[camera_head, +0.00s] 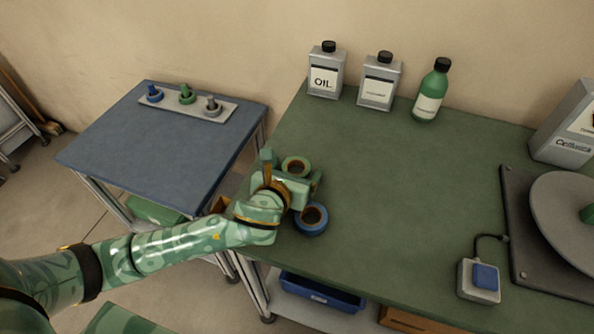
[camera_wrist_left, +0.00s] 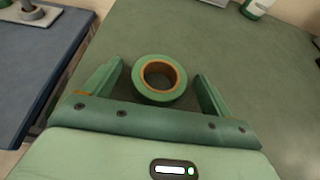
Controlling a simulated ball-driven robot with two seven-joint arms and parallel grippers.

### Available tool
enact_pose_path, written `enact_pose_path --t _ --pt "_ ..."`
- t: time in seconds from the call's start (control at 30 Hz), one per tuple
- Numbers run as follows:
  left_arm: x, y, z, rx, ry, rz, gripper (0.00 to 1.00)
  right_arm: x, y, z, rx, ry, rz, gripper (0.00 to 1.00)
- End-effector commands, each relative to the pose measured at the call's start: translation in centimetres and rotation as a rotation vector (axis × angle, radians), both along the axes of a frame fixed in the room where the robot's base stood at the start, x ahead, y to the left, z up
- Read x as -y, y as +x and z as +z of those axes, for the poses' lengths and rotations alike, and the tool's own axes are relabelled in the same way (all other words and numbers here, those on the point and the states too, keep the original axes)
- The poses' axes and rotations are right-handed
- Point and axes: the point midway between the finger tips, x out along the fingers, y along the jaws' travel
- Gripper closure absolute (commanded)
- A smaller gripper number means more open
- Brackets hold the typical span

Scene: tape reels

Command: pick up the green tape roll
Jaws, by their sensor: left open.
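The green tape roll (camera_head: 296,161) lies flat on the green table near its left edge. It has an orange-brown core, and it also shows in the left wrist view (camera_wrist_left: 142,88). My left gripper (camera_head: 294,178) is open over the table at the roll. In the left wrist view its two fingers (camera_wrist_left: 158,85) stand on either side of the roll, with a gap on each side. In the head view the gripper hides the near part of the roll. A blue tape roll (camera_head: 311,219) lies nearer the front, just beside the gripper. My right gripper is not in view.
Two cans (camera_head: 326,72) (camera_head: 379,83) and a green bottle (camera_head: 430,92) stand at the table's back. A turntable (camera_head: 565,215) and a switch box (camera_head: 479,280) are at right. A blue side table (camera_head: 165,150) with a peg board (camera_head: 187,101) stands left. The table's middle is clear.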

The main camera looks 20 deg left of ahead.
Motion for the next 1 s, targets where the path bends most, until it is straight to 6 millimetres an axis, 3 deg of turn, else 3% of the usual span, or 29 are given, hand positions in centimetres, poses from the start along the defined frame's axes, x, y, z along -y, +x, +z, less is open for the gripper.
enact_pose_path --t 0.17,0.33,0.73,0.93,1.0 --pt "0.0 0.0 0.1 0.001 0.0 0.0 0.15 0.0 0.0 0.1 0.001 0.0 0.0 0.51" --pt "0.0 0.0 0.1 0.001 0.0 0.0 0.63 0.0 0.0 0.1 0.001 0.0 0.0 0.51" --pt "0.0 0.0 0.8 0.002 0.0 0.001 0.64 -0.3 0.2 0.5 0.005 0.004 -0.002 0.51" --pt "0.0 0.0 4.2 0.008 0.0 0.001 0.64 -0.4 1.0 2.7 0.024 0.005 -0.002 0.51" --pt "1.2 -0.5 5.4 0.007 -0.004 -0.002 0.64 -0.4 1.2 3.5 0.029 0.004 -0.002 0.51"
